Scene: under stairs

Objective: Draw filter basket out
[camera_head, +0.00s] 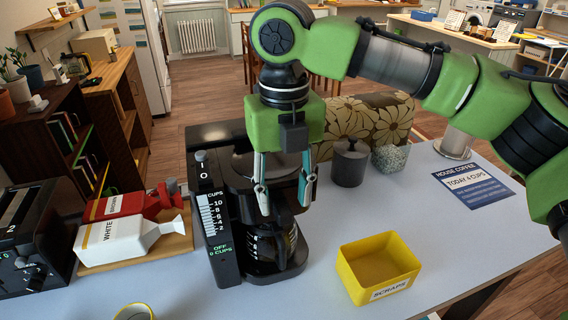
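A black coffee maker (222,235) stands on the pale counter, with a cup scale and "OFF 0 CUPS" on its side panel. Its glass carafe (276,250) sits at the bottom of the machine. The filter basket cannot be clearly told apart from the dark upper housing behind my fingers. My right gripper (283,198) points down at the machine's front, above the carafe. Its two fingers are apart, with dark machine parts seen between them and no clearly held object. Whether the fingers touch the machine cannot be told. My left gripper is out of view.
A yellow "SCRAPS" bin (348,280) stands right of the machine. White (125,240) and red (128,203) cartons lie left. A "TODAY 4 CUPS" card (473,185) lies right. Counter around the bin is clear.

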